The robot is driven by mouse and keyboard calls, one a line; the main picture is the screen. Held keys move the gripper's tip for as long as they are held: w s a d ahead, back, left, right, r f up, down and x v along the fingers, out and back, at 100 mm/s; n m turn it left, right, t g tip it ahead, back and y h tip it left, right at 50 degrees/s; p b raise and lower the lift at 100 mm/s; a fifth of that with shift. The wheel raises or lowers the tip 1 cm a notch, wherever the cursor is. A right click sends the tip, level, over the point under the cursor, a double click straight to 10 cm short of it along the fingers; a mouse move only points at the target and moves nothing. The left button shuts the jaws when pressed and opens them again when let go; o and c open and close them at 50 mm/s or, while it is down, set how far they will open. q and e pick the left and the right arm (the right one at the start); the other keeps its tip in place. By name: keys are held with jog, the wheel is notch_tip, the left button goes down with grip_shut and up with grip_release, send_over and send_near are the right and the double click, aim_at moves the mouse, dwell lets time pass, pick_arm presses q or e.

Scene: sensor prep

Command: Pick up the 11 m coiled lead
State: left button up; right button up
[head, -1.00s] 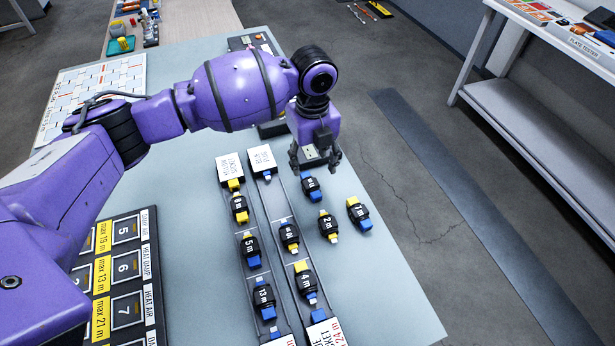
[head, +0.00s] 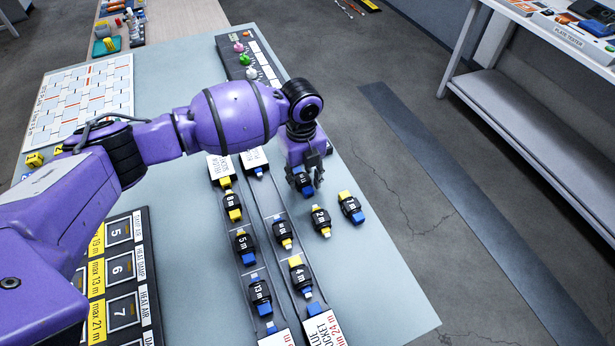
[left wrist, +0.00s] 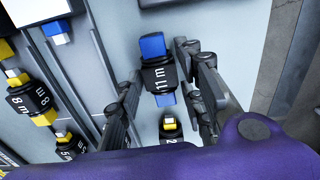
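The 11 m coiled lead (left wrist: 158,78) is a black coil with blue ends and a white "11 m" label. It lies on the grey-blue table, and in the head view the lead (head: 303,185) is partly hidden by my gripper. My left gripper (head: 306,178) points down over it. In the left wrist view the open fingers (left wrist: 162,98) stand on either side of the coil, with a gap at least on the right. Whether the left finger touches it is unclear. My right gripper is in neither view.
A 2 m lead (head: 320,220) and another yellow-and-blue-ended lead (head: 351,207) lie close by. Two lanes at left hold several leads, including 5 m (head: 243,246) and 4 m (head: 299,274). A numbered panel (head: 122,270) lies further left. The table's right front is clear.

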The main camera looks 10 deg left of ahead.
pick_arm(q)
jog(key=c, duration=0.6)
jog(key=shift+c, duration=0.2)
